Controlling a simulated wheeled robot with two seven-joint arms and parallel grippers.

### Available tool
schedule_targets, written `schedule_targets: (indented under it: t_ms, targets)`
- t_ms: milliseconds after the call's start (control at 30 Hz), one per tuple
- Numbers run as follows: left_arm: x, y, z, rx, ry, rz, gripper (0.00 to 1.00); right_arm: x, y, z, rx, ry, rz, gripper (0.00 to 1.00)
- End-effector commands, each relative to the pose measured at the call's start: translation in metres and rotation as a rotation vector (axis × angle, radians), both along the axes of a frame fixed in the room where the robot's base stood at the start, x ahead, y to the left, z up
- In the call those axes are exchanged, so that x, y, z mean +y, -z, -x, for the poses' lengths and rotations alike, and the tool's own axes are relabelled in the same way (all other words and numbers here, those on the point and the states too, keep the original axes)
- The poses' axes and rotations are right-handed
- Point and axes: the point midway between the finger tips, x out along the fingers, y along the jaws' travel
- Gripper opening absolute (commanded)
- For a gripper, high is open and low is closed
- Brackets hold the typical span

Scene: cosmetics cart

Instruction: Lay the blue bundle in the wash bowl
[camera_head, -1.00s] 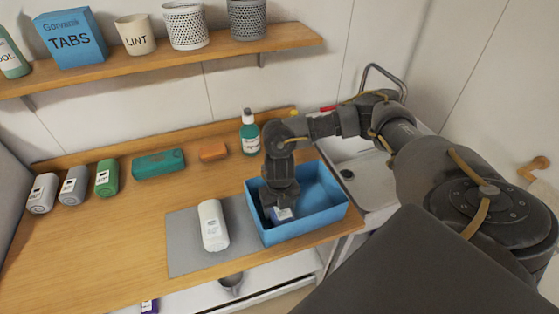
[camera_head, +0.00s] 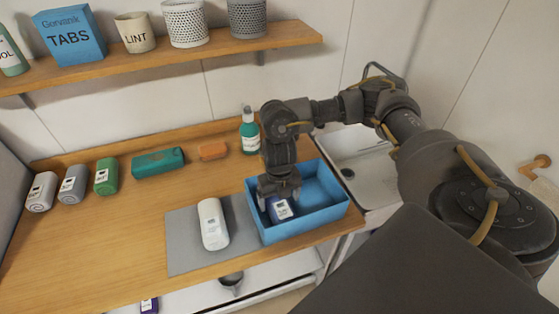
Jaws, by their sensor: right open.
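The wash bowl appears to be the blue rectangular tub (camera_head: 313,217) at the right front of the wooden counter. The blue bundle (camera_head: 279,208), dark blue with a white label, is inside the tub at its left end. My right gripper (camera_head: 280,196) is open just above the bundle and hides its far part. I cannot tell whether the fingers still touch the bundle. My left gripper is out of view.
A white bundle (camera_head: 213,224) lies on a grey mat (camera_head: 184,243) left of the tub. A teal bottle (camera_head: 250,132) stands behind the tub. A sink (camera_head: 365,165) is to the right. Grey (camera_head: 73,184) and green (camera_head: 106,176) bundles lie far left.

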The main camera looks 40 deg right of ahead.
Motion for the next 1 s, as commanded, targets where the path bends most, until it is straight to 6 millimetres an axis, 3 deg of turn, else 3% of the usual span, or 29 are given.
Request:
schedule_targets:
  t_ms: [100, 400, 1000]
  targets:
    - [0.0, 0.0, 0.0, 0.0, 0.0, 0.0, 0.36, 0.0, -0.028, -0.002, -0.007, -0.002, 0.001, 0.87]
    - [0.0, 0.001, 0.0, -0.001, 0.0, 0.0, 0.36, 0.0, -0.068, -0.001, -0.004, -0.001, 0.001, 0.87]
    - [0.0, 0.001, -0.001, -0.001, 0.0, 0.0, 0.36, 0.0, -0.075, 0.0, 0.0, 0.001, 0.001, 0.87]
